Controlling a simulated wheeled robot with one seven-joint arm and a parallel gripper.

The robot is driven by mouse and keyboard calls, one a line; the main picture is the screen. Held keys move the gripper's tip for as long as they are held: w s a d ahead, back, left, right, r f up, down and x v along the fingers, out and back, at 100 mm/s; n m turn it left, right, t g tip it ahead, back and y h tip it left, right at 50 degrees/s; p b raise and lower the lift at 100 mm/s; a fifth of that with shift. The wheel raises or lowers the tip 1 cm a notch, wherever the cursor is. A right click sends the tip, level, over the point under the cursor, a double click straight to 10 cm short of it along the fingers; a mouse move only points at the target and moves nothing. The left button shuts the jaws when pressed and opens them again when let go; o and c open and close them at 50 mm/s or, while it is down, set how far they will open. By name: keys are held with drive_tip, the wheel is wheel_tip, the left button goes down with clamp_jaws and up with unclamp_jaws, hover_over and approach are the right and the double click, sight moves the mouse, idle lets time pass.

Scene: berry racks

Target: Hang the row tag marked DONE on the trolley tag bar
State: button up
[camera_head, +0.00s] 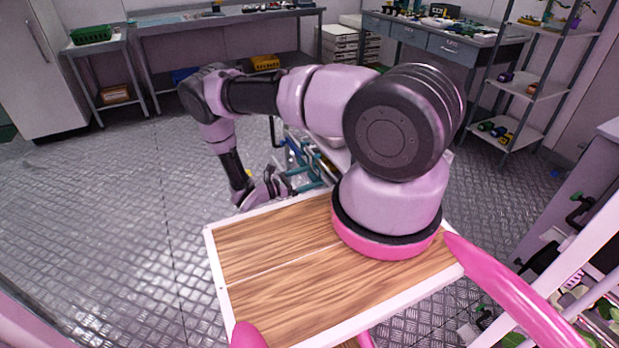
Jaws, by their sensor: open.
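My gripper (272,186) hangs low at the left end of my arm, just beyond the far edge of my wooden deck. Its jaws are open, and I see nothing held between them. A trolley-like frame with teal and grey bars (313,172) stands right beside the gripper, to its right; my arm and deck hide much of it. I cannot make out which bar is the tag bar. I cannot pick out any tag marked DONE; a small yellow spot behind the gripper is too small to identify.
Open metal floor (110,215) lies to the left. A grey bench (225,22) and a side table with a green basket (91,34) stand at the back. A drawer desk (440,42) and shelf rack (528,90) stand back right. A white rack with dark fittings is close at right.

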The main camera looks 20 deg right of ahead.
drive_tip(key=a, duration=1.1)
wheel_tip(320, 180, up, 35)
drive_tip(key=m+g+y, duration=0.4)
drive_tip(key=m+y, duration=0.8)
drive_tip(key=s+r+m+t+y, duration=0.4)
drive_tip(key=s+r, duration=0.5)
drive_tip(key=r, duration=0.3)
drive_tip(key=s+r+m+t+y, duration=0.4)
drive_tip(key=s+r+m+t, duration=0.2)
drive_tip(key=s+r, duration=0.4)
wheel_tip(320, 180, up, 3)
drive_tip(key=shift+s+d+f+m+t, duration=0.1)
drive_tip(key=shift+s+d+m+t, duration=0.15)
drive_tip(key=shift+s+m+t, duration=0.05)
